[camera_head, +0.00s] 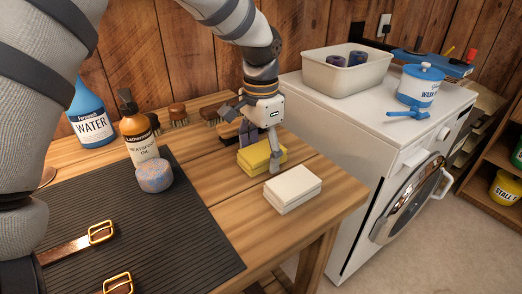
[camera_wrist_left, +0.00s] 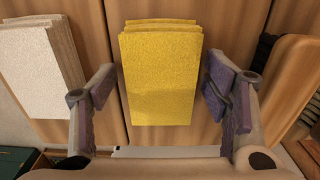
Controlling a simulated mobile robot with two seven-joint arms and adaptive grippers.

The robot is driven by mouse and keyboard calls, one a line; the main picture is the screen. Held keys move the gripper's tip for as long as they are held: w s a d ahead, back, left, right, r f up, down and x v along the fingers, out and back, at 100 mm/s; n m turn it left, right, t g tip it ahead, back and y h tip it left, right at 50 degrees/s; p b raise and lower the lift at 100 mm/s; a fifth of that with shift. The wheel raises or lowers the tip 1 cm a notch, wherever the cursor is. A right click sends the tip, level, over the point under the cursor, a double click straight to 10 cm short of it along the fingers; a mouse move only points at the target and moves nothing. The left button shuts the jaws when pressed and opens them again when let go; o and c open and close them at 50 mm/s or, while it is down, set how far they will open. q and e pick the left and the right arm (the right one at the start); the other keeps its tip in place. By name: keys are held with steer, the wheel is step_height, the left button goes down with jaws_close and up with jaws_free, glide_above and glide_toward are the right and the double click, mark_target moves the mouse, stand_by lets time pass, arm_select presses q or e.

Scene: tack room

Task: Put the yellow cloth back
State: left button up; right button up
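The yellow cloth (camera_head: 262,156) is a folded stack lying on the wooden table, behind the white cloth (camera_head: 292,188). My left gripper (camera_head: 254,146) is open and comes down over the yellow cloth. In the left wrist view the yellow cloth (camera_wrist_left: 160,75) lies between the two purple-padded fingers, with a gap on each side. The white cloth (camera_wrist_left: 40,65) lies left of the fingers there. My right gripper is in neither view.
A black ribbed mat (camera_head: 190,225) holds straps with brass buckles. An oil bottle (camera_head: 138,130), a sponge (camera_head: 154,176), a water bottle (camera_head: 90,118) and brushes (camera_head: 178,114) stand on the table. A white washer (camera_head: 375,140) with a bin (camera_head: 346,75) stands to the right.

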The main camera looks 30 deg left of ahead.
mark_target(261, 151)
arm_select(q)
step_height(261, 151, up, 12)
stand_by(0.4)
stand_by(0.3)
